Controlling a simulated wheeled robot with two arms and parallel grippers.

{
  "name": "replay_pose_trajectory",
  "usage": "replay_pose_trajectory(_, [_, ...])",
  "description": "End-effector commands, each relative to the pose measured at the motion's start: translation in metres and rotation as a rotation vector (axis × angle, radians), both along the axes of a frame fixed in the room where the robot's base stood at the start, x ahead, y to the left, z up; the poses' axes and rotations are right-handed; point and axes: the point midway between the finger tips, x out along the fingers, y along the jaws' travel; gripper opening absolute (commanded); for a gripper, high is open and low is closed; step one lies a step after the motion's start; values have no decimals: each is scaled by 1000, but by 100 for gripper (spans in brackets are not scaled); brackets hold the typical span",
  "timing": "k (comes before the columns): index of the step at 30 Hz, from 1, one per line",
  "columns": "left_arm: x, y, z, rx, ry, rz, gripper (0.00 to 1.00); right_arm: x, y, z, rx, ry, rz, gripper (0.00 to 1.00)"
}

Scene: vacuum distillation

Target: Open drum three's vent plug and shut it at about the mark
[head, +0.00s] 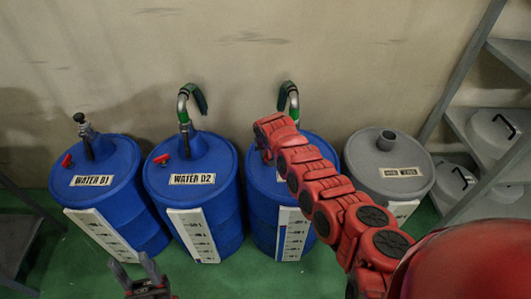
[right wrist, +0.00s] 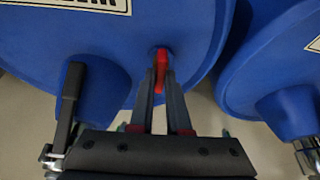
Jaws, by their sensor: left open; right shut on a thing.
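Drum three (head: 258,187) is the third blue drum from the left, partly covered by my right arm, which hides its label and vent plug in the head view. A white graduated strip (head: 292,238) runs down its front; I cannot make out a liquid level or a particular mark. In the right wrist view, my right gripper (right wrist: 160,84) is shut on a red vent plug (right wrist: 161,62) at a blue drum top (right wrist: 110,40). My left gripper (head: 135,270) is open and empty, low in front of the drums.
Drum WATER D1 (head: 115,172) and drum WATER D2 (head: 210,160) stand to the left, each with a red plug. A green hose (head: 200,99) rises from D2. A grey drum (head: 372,165) stands right of drum three. Shelving (head: 465,125) is at the right. Green floor lies in front.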

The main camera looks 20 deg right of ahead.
Motion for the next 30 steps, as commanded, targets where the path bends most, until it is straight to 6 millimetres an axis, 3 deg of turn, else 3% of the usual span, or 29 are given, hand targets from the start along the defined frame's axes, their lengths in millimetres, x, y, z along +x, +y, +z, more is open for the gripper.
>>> replay_pose_trajectory(11, [0,0,3,0,0,0,50,0,-3,-1,0,-1,271,0])
replay_pose_trajectory(17, [0,0,-19,0,0,0,50,1,-4,-5,-1,-4,458,0])
replay_pose_trajectory(30, [0,0,-86,0,0,0,50,1,-5,-8,-1,-1,782,0])
